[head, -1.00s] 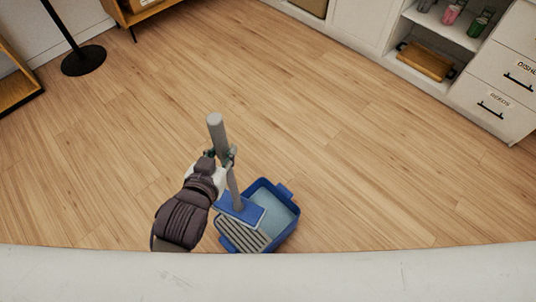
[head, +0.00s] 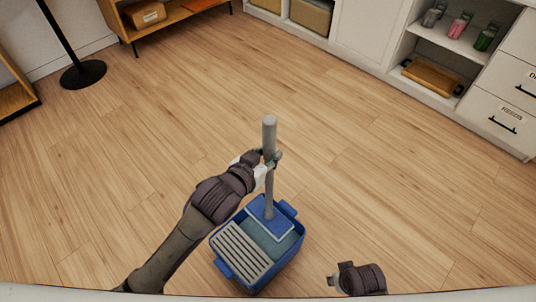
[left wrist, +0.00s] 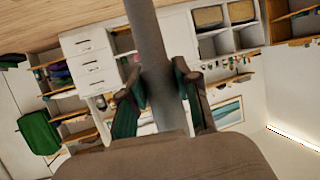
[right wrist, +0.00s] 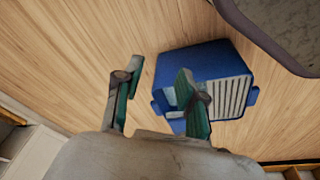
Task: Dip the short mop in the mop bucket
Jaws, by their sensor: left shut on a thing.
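The short mop has a grey handle (head: 269,136) and a flat blue head (head: 264,217). My left gripper (head: 268,162) is shut on the handle below its top; the handle also runs between its fingers (left wrist: 158,85) in the left wrist view. The mop stands nearly upright. Its head is over or in the far part of the blue mop bucket (head: 297,250); I cannot tell whether it touches the water. A grey slatted wringer covers the bucket's near left part. My right gripper (head: 334,282) is right of the bucket, open and empty in the right wrist view (right wrist: 160,92).
The wooden floor around the bucket is clear. A black lamp base (head: 83,74) stands at far left. A white shelf unit with drawers (head: 505,112), jars and a wooden tray (head: 432,77) lines the far right. A wooden cabinet (head: 180,14) is at the back.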

